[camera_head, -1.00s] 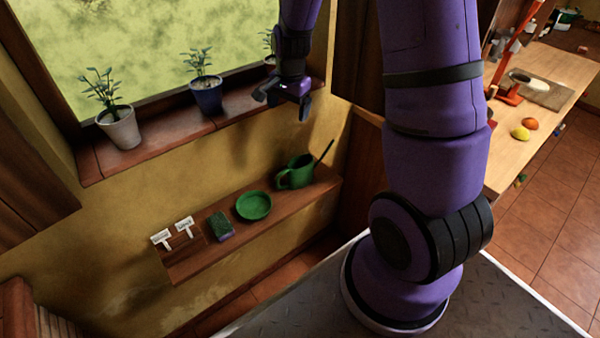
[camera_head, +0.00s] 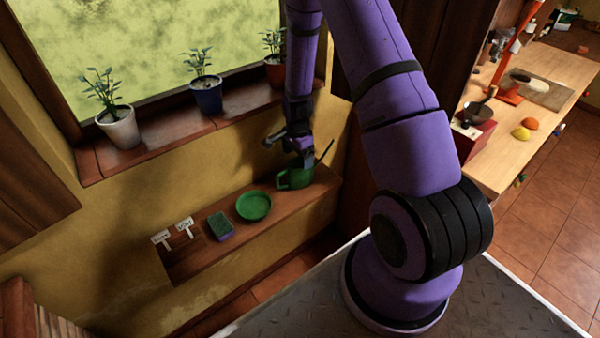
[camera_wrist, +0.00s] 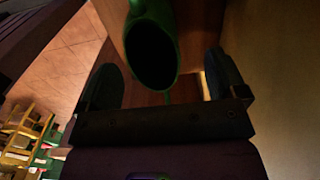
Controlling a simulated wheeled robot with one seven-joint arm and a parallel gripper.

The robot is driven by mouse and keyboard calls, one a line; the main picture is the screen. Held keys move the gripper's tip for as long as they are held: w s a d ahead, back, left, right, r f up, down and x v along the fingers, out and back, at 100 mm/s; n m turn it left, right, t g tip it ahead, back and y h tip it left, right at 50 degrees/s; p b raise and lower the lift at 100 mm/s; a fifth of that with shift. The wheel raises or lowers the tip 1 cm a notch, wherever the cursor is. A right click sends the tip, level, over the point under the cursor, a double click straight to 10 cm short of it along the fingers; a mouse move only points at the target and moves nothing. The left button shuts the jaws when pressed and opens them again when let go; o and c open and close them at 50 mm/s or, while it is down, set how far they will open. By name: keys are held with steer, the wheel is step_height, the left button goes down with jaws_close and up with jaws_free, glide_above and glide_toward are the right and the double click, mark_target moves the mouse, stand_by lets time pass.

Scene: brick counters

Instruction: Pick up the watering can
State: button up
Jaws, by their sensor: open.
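The green watering can (camera_head: 296,178) stands upright on the right part of the wooden wall shelf (camera_head: 235,228), its spout (camera_head: 325,151) pointing up to the right. My gripper (camera_head: 290,146) is just above the can, fingers pointing down. In the wrist view, the can's dark round opening (camera_wrist: 151,58) lies between and ahead of the two spread fingers of my gripper (camera_wrist: 160,85), which are open and empty. I cannot tell whether a finger touches the can. Its upper part is partly hidden by my gripper in the head view.
A green saucer (camera_head: 254,206), a sponge (camera_head: 221,226) and white plant labels (camera_head: 184,226) are on the shelf left of the can. Potted plants stand on the windowsill (camera_head: 170,144) above. A wooden counter (camera_head: 535,80) with several items is at right.

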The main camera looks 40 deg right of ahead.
mark_target(300, 161)
steer(key=shift+s+d+f, duration=0.1)
steer(key=shift+s+f, duration=0.1)
steer(key=shift+f, duration=1.2)
steer(key=shift+s+d+f, duration=0.1)
steer(key=shift+s+f, duration=0.05)
steer(key=shift+f, duration=1.2)
steer(key=c, duration=1.4)
steer(key=shift+o, duration=0.2)
steer(key=shift+r, duration=0.15)
steer(key=shift+r, duration=0.6)
step_height(300, 161, up, 2)
steer(key=shift+r, duration=0.1)
steer(key=s+r, duration=0.1)
steer(key=s, duration=1.5)
steer(key=shift+r, duration=0.2)
